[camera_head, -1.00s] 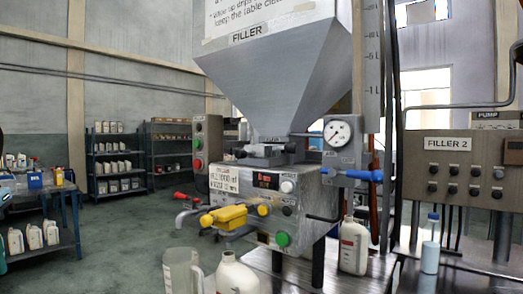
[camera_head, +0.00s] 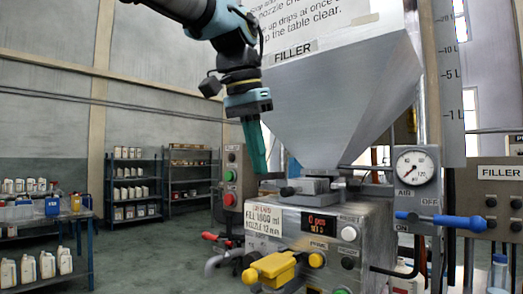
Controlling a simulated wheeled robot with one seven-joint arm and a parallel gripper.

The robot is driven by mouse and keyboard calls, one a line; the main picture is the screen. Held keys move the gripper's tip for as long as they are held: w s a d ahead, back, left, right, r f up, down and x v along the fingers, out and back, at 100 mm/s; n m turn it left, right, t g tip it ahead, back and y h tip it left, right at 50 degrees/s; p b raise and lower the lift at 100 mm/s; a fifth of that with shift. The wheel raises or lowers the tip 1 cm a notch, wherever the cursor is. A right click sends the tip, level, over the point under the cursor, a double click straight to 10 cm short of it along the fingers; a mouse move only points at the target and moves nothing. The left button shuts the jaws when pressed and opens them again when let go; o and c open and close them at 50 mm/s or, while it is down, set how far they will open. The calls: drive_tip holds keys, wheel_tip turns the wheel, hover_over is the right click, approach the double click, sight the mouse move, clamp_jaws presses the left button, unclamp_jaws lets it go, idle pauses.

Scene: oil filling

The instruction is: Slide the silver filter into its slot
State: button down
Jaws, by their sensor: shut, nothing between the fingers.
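A flat silver piece (camera_head: 318,187), which looks like the silver filter, sits under the hopper outlet on top of the filler body. A dark knob (camera_head: 287,191) sticks out from its left side. I cannot tell how far it sits in its slot, as the slot opening is not clearly visible. My gripper (camera_head: 259,170) hangs from the top of the view, its teal fingers pointing down. It is shut and empty, to the left of the knob and a little above it in the picture, apart from it.
The grey hopper (camera_head: 340,90) rises just right of my gripper. A yellow handle (camera_head: 270,268) sticks out below on the filler front. A red-and-green button box (camera_head: 232,180) stands behind. A blue valve lever (camera_head: 455,221) is at the right. Stocked shelves (camera_head: 135,185) stand far left.

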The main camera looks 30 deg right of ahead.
sight(302, 187)
drive_tip(key=w+d+f+p, duration=0.1)
drive_tip(key=d+f+p, duration=0.1)
drive_tip(key=d+f, duration=0.3)
drive_tip(key=shift+w+d+f+p, duration=0.25)
drive_tip(key=shift+w+f+p, duration=0.05)
drive_tip(key=shift+f, duration=0.15)
drive_tip(key=d+p, duration=0.2)
drive_tip(key=d, duration=0.1)
drive_tip(key=shift+w+r, duration=0.1)
drive_tip(key=shift+w, duration=0.3)
